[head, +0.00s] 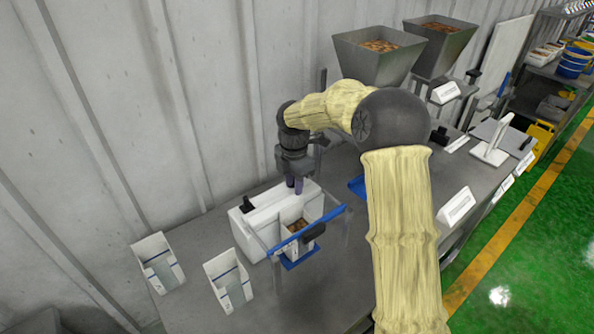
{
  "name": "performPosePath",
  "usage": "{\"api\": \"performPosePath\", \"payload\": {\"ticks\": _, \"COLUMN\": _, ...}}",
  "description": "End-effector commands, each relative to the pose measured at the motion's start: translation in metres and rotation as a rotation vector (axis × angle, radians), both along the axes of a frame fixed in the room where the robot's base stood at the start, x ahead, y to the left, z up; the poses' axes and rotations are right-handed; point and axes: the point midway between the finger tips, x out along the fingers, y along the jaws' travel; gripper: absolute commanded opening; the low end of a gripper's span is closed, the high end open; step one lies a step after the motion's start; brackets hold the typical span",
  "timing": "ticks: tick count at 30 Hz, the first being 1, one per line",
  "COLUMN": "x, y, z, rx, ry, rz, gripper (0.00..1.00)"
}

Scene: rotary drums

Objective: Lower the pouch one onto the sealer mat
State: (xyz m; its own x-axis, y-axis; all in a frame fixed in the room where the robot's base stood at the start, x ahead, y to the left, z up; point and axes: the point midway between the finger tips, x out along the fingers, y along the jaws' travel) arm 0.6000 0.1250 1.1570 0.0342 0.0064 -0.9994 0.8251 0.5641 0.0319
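A white pouch (291,217) with brown pieces inside stands upright at the front of the white sealer (252,226), behind its blue bar. A blue mat (300,260) shows below the pouch. Whether the pouch's bottom touches the mat is hard to tell from this angle. My gripper (295,189) points down at the pouch's top edge. Its two dark purple fingers are close together and appear shut on that edge. The exact contact is too small to see clearly.
The sealer's blue bar (312,228) and black handle (313,232) cross close to the pouch. Two other white pouches (157,262) (229,280) stand to the left on the grey table (190,308). Metal hoppers (377,56) stand at the back. A wall runs behind.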

Motion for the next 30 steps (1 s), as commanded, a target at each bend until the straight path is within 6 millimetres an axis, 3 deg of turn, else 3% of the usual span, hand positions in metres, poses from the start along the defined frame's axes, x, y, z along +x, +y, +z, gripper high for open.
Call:
{"api": "performPosePath", "payload": {"ticks": 6, "x": -0.001, "y": -0.003, "z": 0.040, "rx": 0.001, "ry": -0.012, "rz": -0.003, "gripper": 0.28}}
{"api": "performPosePath", "payload": {"ticks": 10, "x": -0.002, "y": -0.007, "z": 0.054, "rx": 0.002, "ry": -0.013, "rz": -0.009, "gripper": 0.28}}
{"api": "performPosePath", "payload": {"ticks": 26, "x": -0.003, "y": -0.008, "z": 0.057, "rx": 0.000, "ry": -0.012, "rz": -0.015, "gripper": 0.28}}
{"api": "performPosePath", "payload": {"ticks": 30, "x": -0.012, "y": -0.011, "z": 0.056, "rx": -0.001, "ry": -0.019, "rz": -0.092, "gripper": 0.28}}
